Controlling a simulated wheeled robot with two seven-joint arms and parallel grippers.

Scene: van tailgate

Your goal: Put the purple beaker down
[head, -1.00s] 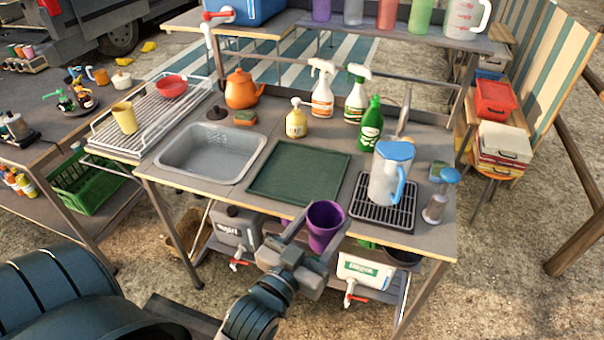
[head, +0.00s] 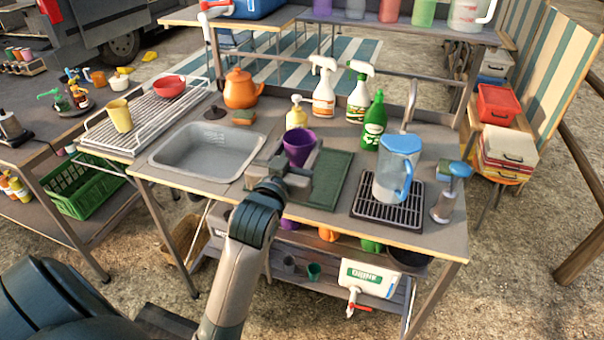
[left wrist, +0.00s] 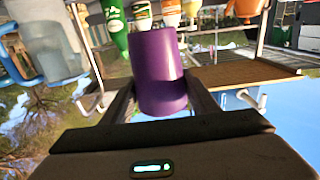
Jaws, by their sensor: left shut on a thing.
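The purple beaker (head: 299,147) is upright between the fingers of my left gripper (head: 285,165), which is shut on it. In the head view they are over the left part of the dark green mat (head: 330,182) on the counter. Whether the beaker's base touches the mat is hidden by the gripper. The left wrist view also shows the beaker (left wrist: 160,75) between the two fingers, upside down in that picture. My right gripper is not in view.
The grey sink (head: 207,150) is left of the mat. A blue-lidded jug (head: 398,170) stands on a black rack (head: 388,215) to the right. A yellow soap bottle (head: 296,116) and a green bottle (head: 375,120) stand behind. The mat's right part is clear.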

